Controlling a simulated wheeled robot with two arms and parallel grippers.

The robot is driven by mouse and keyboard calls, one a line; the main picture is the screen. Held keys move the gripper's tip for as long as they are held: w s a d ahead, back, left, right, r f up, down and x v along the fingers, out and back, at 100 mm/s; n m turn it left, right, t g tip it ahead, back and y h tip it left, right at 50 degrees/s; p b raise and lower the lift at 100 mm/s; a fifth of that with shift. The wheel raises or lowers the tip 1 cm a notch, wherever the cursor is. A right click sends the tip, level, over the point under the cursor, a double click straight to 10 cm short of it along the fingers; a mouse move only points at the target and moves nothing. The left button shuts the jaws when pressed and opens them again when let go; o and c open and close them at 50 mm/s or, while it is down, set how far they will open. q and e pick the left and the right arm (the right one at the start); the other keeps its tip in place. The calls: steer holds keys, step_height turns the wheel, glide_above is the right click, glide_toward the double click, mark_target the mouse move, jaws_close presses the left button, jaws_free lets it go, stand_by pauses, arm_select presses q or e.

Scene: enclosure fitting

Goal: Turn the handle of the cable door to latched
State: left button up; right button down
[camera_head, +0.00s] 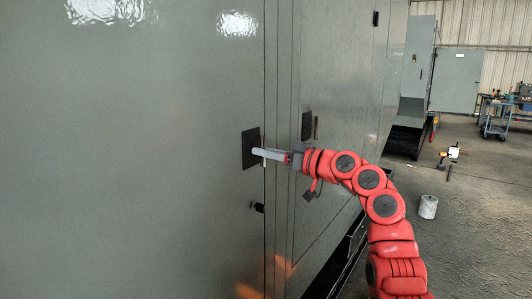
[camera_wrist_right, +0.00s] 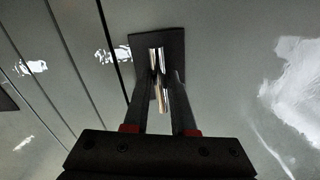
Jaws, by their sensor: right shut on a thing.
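The cable door (camera_head: 150,170) is a large grey panel filling the left of the head view. Its handle is a shiny metal lever on a dark backing plate (camera_head: 249,148) near the door's right edge. In the right wrist view the handle (camera_wrist_right: 160,92) lies between my two dark fingers, over the plate (camera_wrist_right: 143,45). My right gripper (camera_head: 263,153) reaches in from the right and is shut on the handle; it also shows in the right wrist view (camera_wrist_right: 160,88). The gripper partly hides the handle in the head view. My left gripper is not in view.
Right of the seam is another grey panel with a dark plate (camera_head: 307,126) and its own bar-like handle. A small dark fitting (camera_head: 258,207) sits below my gripper. A white bucket (camera_head: 428,206) and a blue cart (camera_head: 497,118) stand on the open floor at right.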

stand_by(0.4)
steer(key=c, duration=0.8)
jaws_free()
steer(key=b+v, duration=0.2)
steer(key=v, duration=1.5)
steer(key=shift+s+d, duration=0.15)
